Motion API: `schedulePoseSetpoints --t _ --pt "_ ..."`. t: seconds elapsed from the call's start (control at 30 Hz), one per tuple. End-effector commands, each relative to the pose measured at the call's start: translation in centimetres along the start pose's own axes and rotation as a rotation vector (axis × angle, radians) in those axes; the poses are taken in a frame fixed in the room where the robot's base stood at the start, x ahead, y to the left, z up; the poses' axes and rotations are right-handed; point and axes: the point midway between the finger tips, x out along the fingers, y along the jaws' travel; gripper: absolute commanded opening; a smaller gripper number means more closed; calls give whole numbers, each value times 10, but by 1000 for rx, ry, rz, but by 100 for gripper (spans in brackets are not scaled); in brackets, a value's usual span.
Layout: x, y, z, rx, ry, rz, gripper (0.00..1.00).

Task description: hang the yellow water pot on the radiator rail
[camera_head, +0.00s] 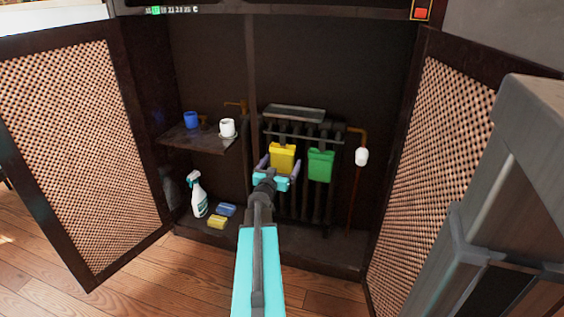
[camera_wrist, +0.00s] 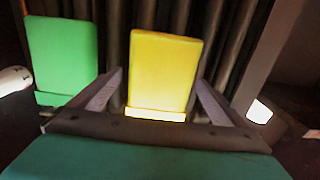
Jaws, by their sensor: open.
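The yellow water pot (camera_head: 282,153) is upright against the front of the dark radiator, its top just under the radiator rail (camera_head: 278,134). Its hook and contact with the rail are too small to make out. The pot also shows in the wrist view (camera_wrist: 163,70), between the two fingers. My gripper (camera_head: 279,167) is open, with one finger on each side of the pot's lower part. In the wrist view, gaps show between the pot and both fingers of my gripper (camera_wrist: 158,84).
A green water pot (camera_head: 320,165) hangs close to the right. A white valve knob (camera_head: 361,156) is farther right. A shelf (camera_head: 190,144) with blue (camera_head: 191,119) and white (camera_head: 227,127) cups, a spray bottle (camera_head: 196,195) and sponges (camera_head: 218,222) are at left. Open doors flank the cabinet.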

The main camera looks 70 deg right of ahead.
Motion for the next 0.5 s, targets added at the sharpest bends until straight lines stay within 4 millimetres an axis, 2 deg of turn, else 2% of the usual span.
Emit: schedulePoseSetpoints --t 0.5 --pt "-58 0 -3 -1 0 -1 96"
